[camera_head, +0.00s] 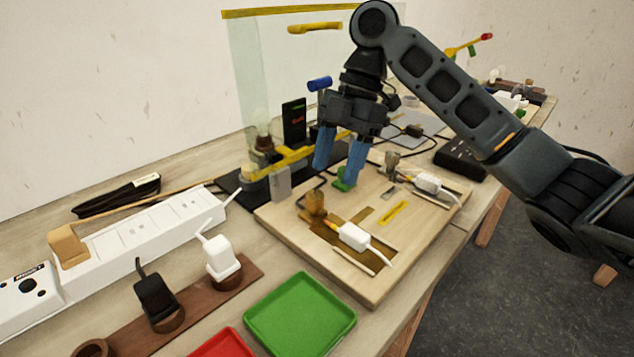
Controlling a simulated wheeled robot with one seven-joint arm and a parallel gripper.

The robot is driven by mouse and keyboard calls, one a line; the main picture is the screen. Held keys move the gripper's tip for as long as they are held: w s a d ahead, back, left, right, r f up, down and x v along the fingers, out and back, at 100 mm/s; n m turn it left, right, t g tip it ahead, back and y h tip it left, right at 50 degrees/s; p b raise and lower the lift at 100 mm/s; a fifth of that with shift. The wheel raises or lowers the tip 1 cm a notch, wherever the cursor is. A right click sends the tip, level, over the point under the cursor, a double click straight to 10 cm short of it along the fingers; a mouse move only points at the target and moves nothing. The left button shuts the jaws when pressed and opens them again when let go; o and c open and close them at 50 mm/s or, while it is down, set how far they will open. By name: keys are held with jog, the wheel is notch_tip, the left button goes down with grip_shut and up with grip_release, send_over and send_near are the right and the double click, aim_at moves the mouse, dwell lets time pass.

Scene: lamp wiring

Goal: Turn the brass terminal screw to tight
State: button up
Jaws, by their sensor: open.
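A brass-coloured terminal screw (316,204) stands on the near left part of the wooden board (372,290). How far it is turned cannot be told. My gripper (338,174) points down over the board with its two blue fingers apart. It is behind and slightly right of the brass screw, apart from it. A small green terminal piece (343,184) shows at the fingertips; whether the fingers touch it cannot be told. A silver terminal piece (391,162) stands further right on the board.
White plugs with leads (353,236) (428,183) lie on the board. A yellow bar (300,155) and lamp parts stand behind my gripper. A green tray (300,314), a wooden strip with plugs (170,318) and a white power strip (155,235) are in front and left.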

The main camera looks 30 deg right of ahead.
aim_at(315, 194)
jog(key=a, duration=0.1)
jog(key=s+a, duration=0.1)
jog(key=a, duration=0.1)
jog(key=shift+x, duration=1)
jog(key=shift+s+a+f, duration=0.2)
jog(key=shift+a+f, duration=0.2)
jog(key=shift+f, duration=0.15)
jog(key=shift+c, duration=0.3)
jog(key=c, duration=1)
